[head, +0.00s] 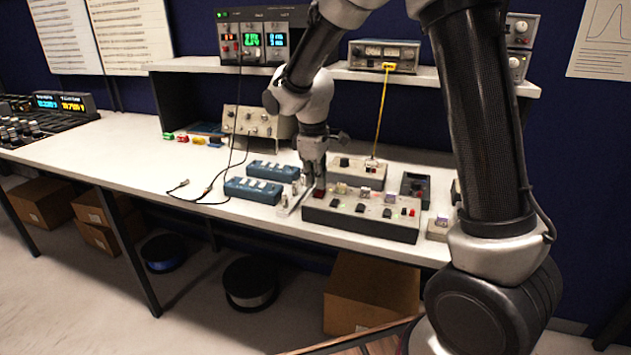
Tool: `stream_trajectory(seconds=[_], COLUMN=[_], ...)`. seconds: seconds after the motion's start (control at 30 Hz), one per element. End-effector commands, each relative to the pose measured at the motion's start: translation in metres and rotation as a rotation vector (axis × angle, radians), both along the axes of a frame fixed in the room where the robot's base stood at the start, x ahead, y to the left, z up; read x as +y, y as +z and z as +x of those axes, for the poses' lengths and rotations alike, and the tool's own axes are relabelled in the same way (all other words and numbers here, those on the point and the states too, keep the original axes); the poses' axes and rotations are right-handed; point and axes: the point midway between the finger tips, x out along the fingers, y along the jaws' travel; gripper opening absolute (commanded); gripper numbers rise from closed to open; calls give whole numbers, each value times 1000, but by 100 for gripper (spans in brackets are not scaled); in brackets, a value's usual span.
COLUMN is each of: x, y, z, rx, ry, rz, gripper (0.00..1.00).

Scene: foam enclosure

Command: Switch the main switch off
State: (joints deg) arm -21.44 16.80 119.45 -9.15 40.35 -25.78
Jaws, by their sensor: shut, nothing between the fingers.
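A long pale box (358,223) with a row of switches and small lit indicators lies near the front edge of the white bench. A dark red switch (319,193) sits at its left end and is probably the main switch; which way it is set is too small to tell. My gripper (316,183) points down, shut and empty, right above or at this red switch. Its fingers partly cover that end of the box. I cannot tell whether they touch the switch.
Two blue boxes (253,190) lie left of the long box, with black cables beside them. Another pale box (355,174) and a dark box (415,188) stand behind it. A shelf (440,79) with instruments runs along the back.

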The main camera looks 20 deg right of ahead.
Motion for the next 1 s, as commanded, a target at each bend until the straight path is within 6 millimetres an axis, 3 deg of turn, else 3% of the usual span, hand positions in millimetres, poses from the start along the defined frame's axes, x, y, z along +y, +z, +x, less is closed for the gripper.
stream_trajectory(seconds=[0.53, 1.0], x=[-2, 3], y=[-14, -12], z=[2, -5], rx=[3, 4], ry=[-1, -1], rz=[0, 0], gripper=[0, 0])
